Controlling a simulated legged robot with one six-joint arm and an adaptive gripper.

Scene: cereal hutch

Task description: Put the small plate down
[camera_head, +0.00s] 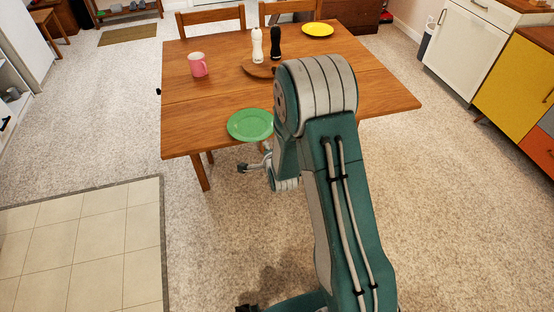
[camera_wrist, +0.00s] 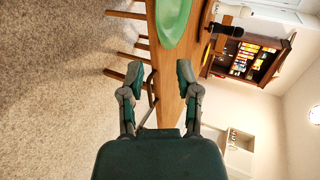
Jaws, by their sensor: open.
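A green plate (camera_head: 250,125) lies on the wooden table (camera_head: 205,135) near its front edge. A yellow plate (camera_head: 318,29) lies near the table's far edge. I cannot tell for sure which of them is the small plate. My gripper (camera_head: 257,160) is just in front of the table's near edge, by the green plate, and partly hidden by my arm. In the wrist view, which is turned sideways, my gripper (camera_wrist: 157,78) has its fingers spread with nothing between them. The green plate (camera_wrist: 172,20) is beyond the fingertips, apart from them.
A pink mug (camera_head: 197,65) stands at the table's left. A white shaker (camera_head: 257,46) and a black shaker (camera_head: 276,44) stand on a round wooden board (camera_head: 259,71) near the middle. Chairs (camera_head: 212,18) stand behind the table. The table's right side looks clear where visible.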

